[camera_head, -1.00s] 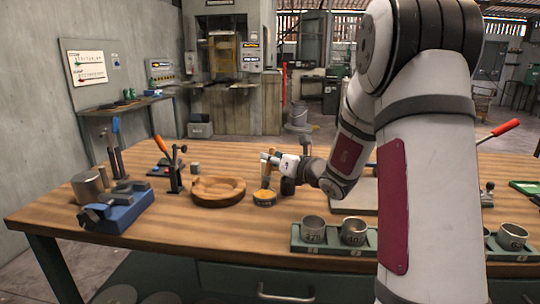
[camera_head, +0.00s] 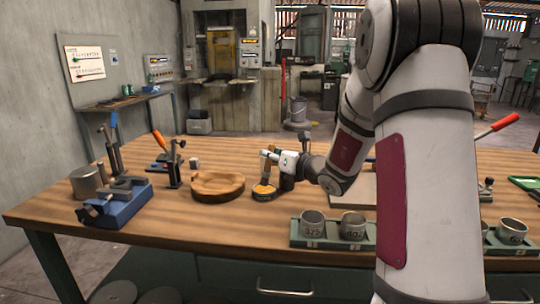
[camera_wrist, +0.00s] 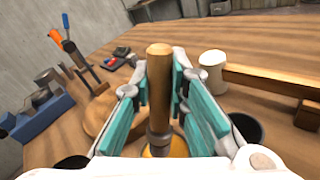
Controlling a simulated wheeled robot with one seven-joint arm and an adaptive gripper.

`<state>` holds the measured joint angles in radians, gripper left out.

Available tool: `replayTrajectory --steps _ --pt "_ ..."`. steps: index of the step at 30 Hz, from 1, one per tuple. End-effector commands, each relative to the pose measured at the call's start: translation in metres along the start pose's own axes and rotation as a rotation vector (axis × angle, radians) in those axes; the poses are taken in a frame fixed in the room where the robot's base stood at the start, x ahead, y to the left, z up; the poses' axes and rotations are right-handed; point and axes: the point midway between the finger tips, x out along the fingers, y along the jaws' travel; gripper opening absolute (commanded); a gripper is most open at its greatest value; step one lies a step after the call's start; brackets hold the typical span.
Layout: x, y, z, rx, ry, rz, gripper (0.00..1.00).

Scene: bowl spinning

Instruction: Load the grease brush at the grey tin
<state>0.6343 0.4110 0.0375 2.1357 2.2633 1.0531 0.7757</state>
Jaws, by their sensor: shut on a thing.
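The grey tin (camera_head: 264,195) stands on the bench with yellow-orange grease at its top. My gripper (camera_head: 270,160) is above it, shut on the grease brush (camera_head: 265,176). In the wrist view, the brush's wooden handle (camera_wrist: 158,75) stands nearly upright between the teal finger pads of my gripper (camera_wrist: 158,100), with a metal ferrule below. The yellow grease of the tin (camera_wrist: 172,148) shows just under the ferrule. The bristles are hidden, so I cannot tell how deep they reach.
A round wooden bowl (camera_head: 218,186) lies just left of the tin. A blue vise (camera_head: 115,205) and upright tools stand further left. A green tray (camera_head: 300,240) with numbered metal cups (camera_head: 313,224) is at the front right.

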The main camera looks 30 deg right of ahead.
Motion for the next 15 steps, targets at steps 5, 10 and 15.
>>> replayTrajectory --steps 5,10,15 --pt "0.0003 -0.0009 -0.0021 0.0 0.0 0.0 0.0" --pt "0.0004 -0.0015 -0.0039 0.0 0.0 0.0 0.0" --pt "0.0006 -0.0021 -0.0056 0.0 0.0 0.0 0.0"
